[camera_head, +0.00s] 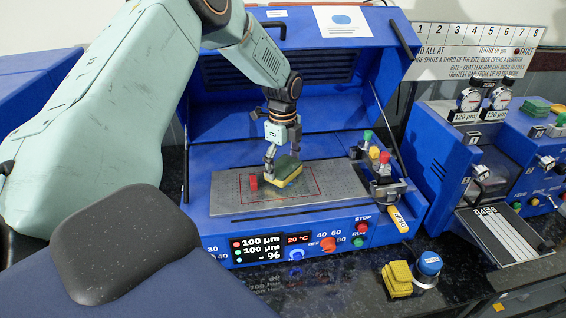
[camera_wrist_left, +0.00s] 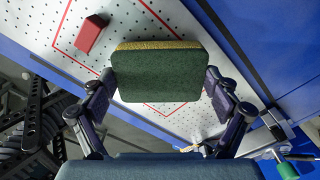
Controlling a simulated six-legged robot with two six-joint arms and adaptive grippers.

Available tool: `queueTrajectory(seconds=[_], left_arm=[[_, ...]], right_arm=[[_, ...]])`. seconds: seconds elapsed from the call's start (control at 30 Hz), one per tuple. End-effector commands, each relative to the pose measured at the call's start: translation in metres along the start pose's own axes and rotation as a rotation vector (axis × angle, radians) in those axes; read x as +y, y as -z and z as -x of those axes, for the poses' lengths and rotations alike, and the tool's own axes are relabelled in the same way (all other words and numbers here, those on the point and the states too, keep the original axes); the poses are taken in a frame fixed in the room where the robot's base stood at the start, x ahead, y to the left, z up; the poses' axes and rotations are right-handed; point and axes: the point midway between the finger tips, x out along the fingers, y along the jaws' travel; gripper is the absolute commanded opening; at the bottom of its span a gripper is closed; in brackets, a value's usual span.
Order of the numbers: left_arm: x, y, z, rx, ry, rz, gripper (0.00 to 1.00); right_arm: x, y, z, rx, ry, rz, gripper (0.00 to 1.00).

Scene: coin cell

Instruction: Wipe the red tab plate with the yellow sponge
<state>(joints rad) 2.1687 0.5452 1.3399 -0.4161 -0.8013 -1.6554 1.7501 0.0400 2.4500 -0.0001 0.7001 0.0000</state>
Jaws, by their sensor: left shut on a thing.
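A sponge (camera_head: 289,175) with a dark green top and a yellow layer is at the plate's middle. It also shows in the left wrist view (camera_wrist_left: 158,75). My left gripper (camera_head: 277,170) is shut on it, one finger at each end. The sponge is at or just over the perforated grey plate (camera_head: 338,182); I cannot tell whether they touch. A red outline is marked on this plate. A small red block (camera_head: 253,184) stands on it left of the sponge, apart from it; it also shows in the left wrist view (camera_wrist_left: 90,35). My right gripper is not in view.
The plate lies in a blue machine with its lid (camera_head: 300,40) raised behind. Coloured knobs (camera_head: 374,153) and a yellow handle (camera_head: 398,220) are at its right. A yellow block (camera_head: 397,279) and a blue knob (camera_head: 429,264) are in front. A second blue machine (camera_head: 440,140) stands right.

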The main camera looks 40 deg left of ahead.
Motion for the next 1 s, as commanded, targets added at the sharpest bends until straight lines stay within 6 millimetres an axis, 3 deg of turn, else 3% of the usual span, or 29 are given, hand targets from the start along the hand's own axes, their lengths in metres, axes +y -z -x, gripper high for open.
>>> queueTrajectory(seconds=[0.73,1.0], left_arm=[[0.0,0.0,-0.012,0.0,0.0,0.0,0.63],[0.011,0.012,-0.01,0.001,-0.004,-0.001,0.63]], right_arm=[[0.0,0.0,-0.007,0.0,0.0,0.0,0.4],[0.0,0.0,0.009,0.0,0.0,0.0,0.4]])
